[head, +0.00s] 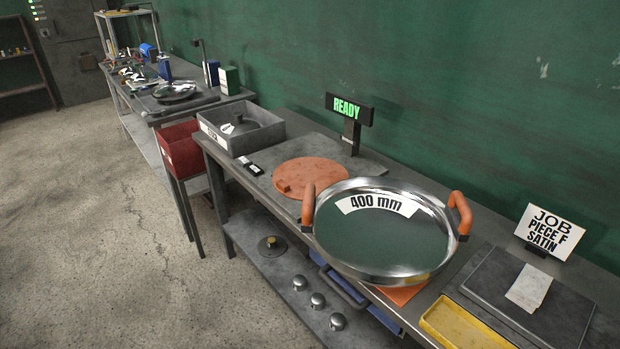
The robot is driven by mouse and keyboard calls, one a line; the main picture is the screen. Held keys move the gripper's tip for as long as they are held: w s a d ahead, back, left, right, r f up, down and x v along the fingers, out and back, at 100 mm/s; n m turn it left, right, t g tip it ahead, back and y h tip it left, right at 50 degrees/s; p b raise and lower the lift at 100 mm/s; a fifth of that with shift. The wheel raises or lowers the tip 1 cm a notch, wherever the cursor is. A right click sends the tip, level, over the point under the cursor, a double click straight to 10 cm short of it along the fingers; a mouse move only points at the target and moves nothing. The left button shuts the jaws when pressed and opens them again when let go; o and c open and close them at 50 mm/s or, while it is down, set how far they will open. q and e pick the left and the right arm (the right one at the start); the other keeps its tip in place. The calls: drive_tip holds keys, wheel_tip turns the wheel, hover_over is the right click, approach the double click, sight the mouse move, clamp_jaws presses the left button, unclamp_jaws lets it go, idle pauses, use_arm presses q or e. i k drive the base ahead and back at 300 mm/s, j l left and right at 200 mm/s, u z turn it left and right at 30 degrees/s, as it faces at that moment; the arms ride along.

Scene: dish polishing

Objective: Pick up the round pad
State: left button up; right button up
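The bin's front label is too small to read surely. An orange round disc (310,172) lies flat on a grey plate on the bench, right of the bin. A large shiny dish (385,240) marked "400 mm" stands right of it, with an orange grip on each side. On the lower shelf lies a dark disc with a brass knob (271,245). Neither of my grippers is in view.
A lit "READY" sign (348,108) stands behind the plate. A red bin (181,150) stands left. The floor at left is clear.

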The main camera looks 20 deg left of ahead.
sight(291, 178)
drive_tip(key=i+j, duration=0.1)
drive_tip(key=j, duration=0.25)
drive_tip(key=i+j+z, duration=0.15)
drive_tip(key=j, duration=0.15)
drive_tip(key=i+j, duration=0.1)
drive_tip(key=j, duration=0.25)
drive_tip(key=i+j+z, duration=0.1)
drive_tip(key=j, duration=0.25)
